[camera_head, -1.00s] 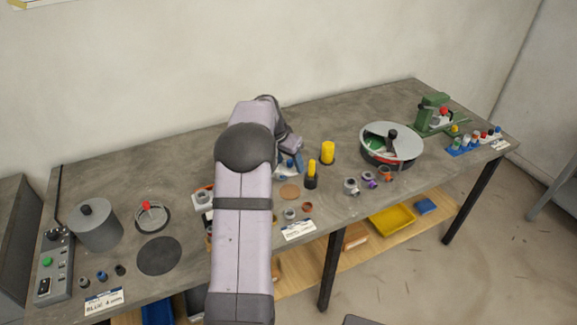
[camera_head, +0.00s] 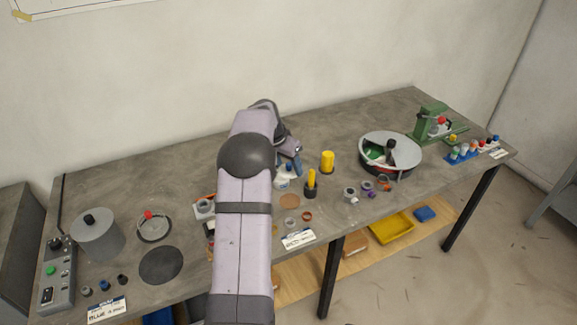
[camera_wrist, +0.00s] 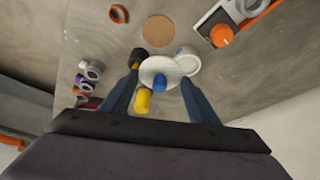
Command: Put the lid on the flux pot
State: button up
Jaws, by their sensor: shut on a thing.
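The lid, a white disc with a blue knob (camera_wrist: 158,74), sits between the blue fingers of my gripper (camera_wrist: 159,80) in the wrist view. My gripper is shut on it. The white flux pot (camera_wrist: 188,58) is just beside and partly behind the lid in that view, overlapped by its right edge. In the head view the pot (camera_head: 282,182) stands on the bench, partly hidden by my arm, with my gripper (camera_head: 292,168) close above and right of it. Whether lid and pot touch cannot be told.
A yellow cylinder (camera_head: 327,162) and a black holder with a yellow top (camera_head: 311,184) stand close to the right. A cork-coloured disc (camera_head: 289,201) lies in front. A round tray with a grey cover (camera_head: 405,150) is farther right. Bare bench lies behind.

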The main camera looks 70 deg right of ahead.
jog(key=w+d+f+p, duration=0.1)
jog(key=w+d+p, duration=0.4)
jog(key=shift+f+p, duration=0.2)
jog(key=shift+p, duration=0.1)
jog(key=shift+w+d+f, duration=0.1)
jog(key=shift+f, duration=0.15)
jog(key=shift+f+b, duration=1.6)
jog(key=shift+f, duration=0.7)
jog(key=shift+f+b, duration=0.1)
jog(key=shift+b, duration=0.3)
jog(key=shift+f+b, duration=0.45)
jog(key=shift+f, duration=0.15)
